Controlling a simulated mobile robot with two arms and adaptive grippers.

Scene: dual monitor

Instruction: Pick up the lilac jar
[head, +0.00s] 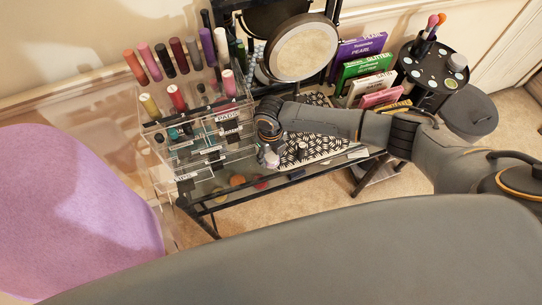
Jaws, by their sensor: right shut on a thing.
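My right arm reaches in from the right across the glass-topped vanity table (215,205). My right gripper (268,147) points down near the table's front edge, beside the clear acrylic organizer. It is shut on a small pale lilac jar (271,159), which shows just below the gripper. The wrist hides most of the fingers and part of the jar. I cannot tell whether the jar touches the table. My left gripper is not in view.
The acrylic organizer (210,158) holds several upright tubes and bottles close left of the gripper. A round mirror (303,52) stands behind. A patterned tray (318,150) with a small dark bottle (302,150) lies right. Coloured palettes (362,67) stand at back right.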

